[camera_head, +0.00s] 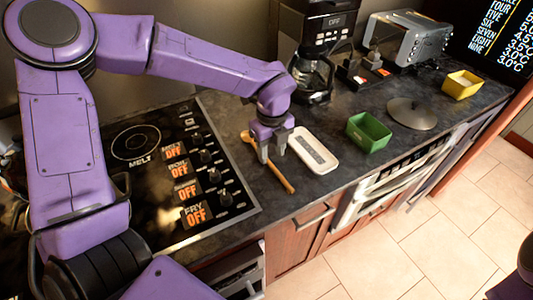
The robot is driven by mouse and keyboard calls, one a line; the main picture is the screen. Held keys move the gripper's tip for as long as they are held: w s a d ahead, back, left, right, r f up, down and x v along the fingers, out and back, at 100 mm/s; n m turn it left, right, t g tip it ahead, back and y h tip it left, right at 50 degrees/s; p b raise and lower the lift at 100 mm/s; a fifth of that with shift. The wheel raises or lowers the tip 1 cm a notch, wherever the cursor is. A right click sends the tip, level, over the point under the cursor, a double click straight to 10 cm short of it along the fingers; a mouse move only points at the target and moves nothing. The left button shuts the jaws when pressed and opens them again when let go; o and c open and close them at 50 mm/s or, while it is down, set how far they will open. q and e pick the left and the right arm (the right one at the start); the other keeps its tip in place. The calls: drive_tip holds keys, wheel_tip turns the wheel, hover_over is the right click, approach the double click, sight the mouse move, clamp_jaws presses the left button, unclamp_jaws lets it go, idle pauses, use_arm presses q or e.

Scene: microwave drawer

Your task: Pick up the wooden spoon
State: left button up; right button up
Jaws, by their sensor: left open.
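The wooden spoon (283,181) lies on the dark countertop, between the stove and a white tray. Its bowl end points to the back left and its handle to the front right. My left gripper (273,158) is open and points down over the middle of the spoon. Its fingers hide part of the spoon there. I cannot tell whether they touch the spoon. My right gripper is not in view.
A white tray (308,160) lies just right of my left gripper. The stove (150,190) is on the left. A coffee maker (312,60), toaster (405,40), green container (369,132), round lid (411,113) and yellow container (462,84) stand further right.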

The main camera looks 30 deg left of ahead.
sight(275, 168)
use_arm(q)
drive_tip(key=shift+d+f, duration=0.1)
drive_tip(key=shift+f, duration=0.3)
drive_tip(key=f, duration=0.1)
drive_tip(key=f+p, duration=0.1)
drive_tip(key=f, duration=0.1)
drive_tip(key=f+p, duration=0.1)
drive_tip(key=shift+w+d+f, duration=0.2)
drive_tip(key=shift+w+d, duration=0.1)
drive_tip(key=shift+d, duration=0.1)
drive_tip(key=shift+f, duration=0.35)
drive_tip(key=shift+s, duration=0.1)
drive_tip(key=c, duration=0.4)
clamp_jaws()
drive_tip(key=shift+r, duration=0.1)
